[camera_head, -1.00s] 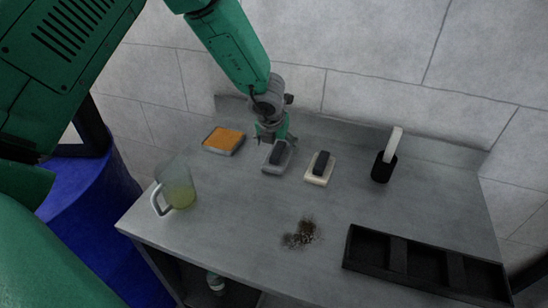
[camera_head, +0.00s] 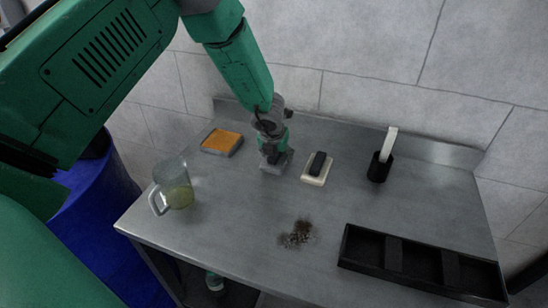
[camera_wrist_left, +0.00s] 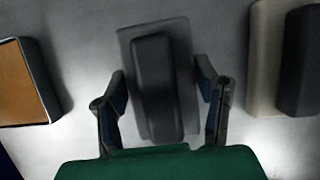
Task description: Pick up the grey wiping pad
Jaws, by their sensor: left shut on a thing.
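The grey wiping pad (camera_head: 279,168) lies on the steel table near the back, a flat grey base with a darker raised block. In the left wrist view the pad (camera_wrist_left: 154,85) sits between my two fingers, one on each side. My left gripper (camera_head: 273,154) has come down on the pad from above and is shut on it. The gripper (camera_wrist_left: 161,92) hides part of the pad in the head view. The pad appears to rest on the table top. My right gripper is not in view.
An orange-topped pad (camera_head: 222,142) lies left of the gripper, and a cream pad with a dark handle (camera_head: 317,170) lies right. A glass jug (camera_head: 173,187), a dark debris patch (camera_head: 297,233), a black holder (camera_head: 380,168) and a black divided tray (camera_head: 420,264) stand around. The table's middle is mostly clear.

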